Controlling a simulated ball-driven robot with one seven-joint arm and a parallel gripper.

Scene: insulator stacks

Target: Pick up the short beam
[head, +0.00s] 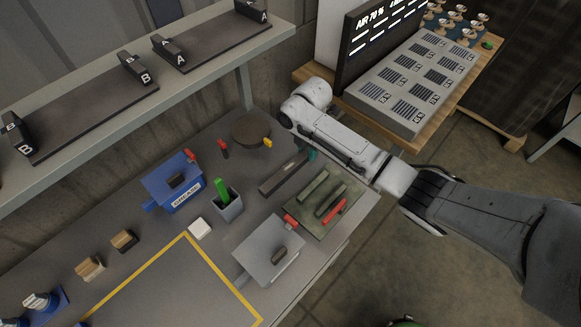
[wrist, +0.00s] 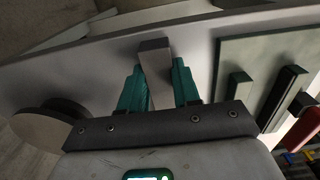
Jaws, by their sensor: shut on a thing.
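My gripper (wrist: 158,88) is shut on a short grey beam (wrist: 154,58); its teal fingers press the beam from both sides in the wrist view. In the head view the dark grey beam (head: 281,174) lies slantwise at or just above the table, left of the green mat. One teal finger of my gripper (head: 311,155) shows at the beam's far right end. My arm hides the rest of the gripper. I cannot tell whether the beam touches the table.
A green mat (head: 298,218) with several bars lies right of the beam. A round dark disc (head: 251,130), a grey cup (head: 229,207), a blue box (head: 181,196) and a grey box (head: 262,250) stand nearby. A shelf (head: 205,70) overhangs the table's back. The yellow-bordered area (head: 187,237) is clear.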

